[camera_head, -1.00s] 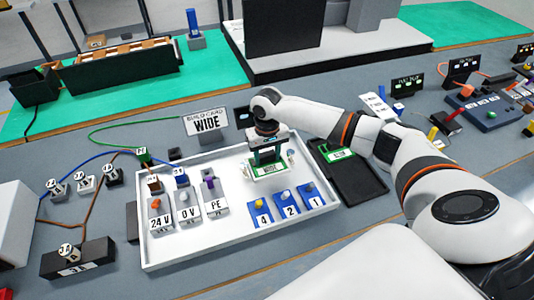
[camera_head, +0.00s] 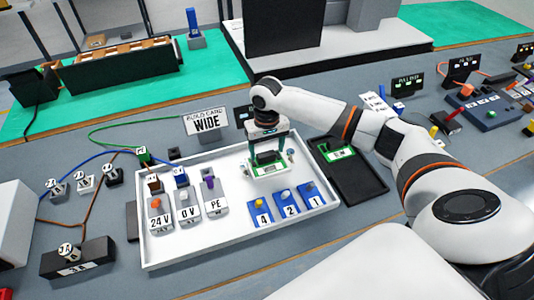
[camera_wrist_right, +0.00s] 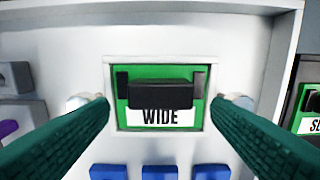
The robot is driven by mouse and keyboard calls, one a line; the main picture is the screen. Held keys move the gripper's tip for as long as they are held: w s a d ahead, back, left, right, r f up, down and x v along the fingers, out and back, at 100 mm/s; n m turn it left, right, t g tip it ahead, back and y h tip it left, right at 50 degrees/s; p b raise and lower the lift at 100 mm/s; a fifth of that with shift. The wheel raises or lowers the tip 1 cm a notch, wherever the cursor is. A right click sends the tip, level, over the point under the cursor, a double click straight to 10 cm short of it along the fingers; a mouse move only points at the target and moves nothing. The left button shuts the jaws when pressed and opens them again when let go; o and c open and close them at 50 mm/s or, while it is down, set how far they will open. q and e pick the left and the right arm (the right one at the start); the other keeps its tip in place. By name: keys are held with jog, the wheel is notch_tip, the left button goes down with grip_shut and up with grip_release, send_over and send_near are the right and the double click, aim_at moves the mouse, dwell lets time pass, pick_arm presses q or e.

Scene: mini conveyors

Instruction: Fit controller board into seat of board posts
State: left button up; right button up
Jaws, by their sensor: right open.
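The controller board (camera_head: 268,172) is a green card with a black block on top and a white WIDE label. It lies flat inside the pale square frame of the seat on the white tray, and in the right wrist view the board (camera_wrist_right: 160,117) sits within that frame on all sides. A round pale post (camera_wrist_right: 78,102) stands to its left and another (camera_wrist_right: 240,102) to its right. My right gripper (camera_head: 268,150) is open above the board, its green fingers apart on either side of the black block and not touching it. My left gripper is out of view.
A second green board (camera_head: 340,154) lies on a dark tray (camera_head: 358,185) to the right. Terminal blocks marked 24 V, 0 V and PE (camera_head: 213,205) and blue numbered blocks (camera_head: 286,208) stand on the white tray (camera_head: 240,243). A WIDE card (camera_head: 207,124) stands behind.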

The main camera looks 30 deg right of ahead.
aim_at(267, 156)
notch_tip(267, 156, up, 10)
jog(key=shift+f, duration=0.25)
dwell(0.5)
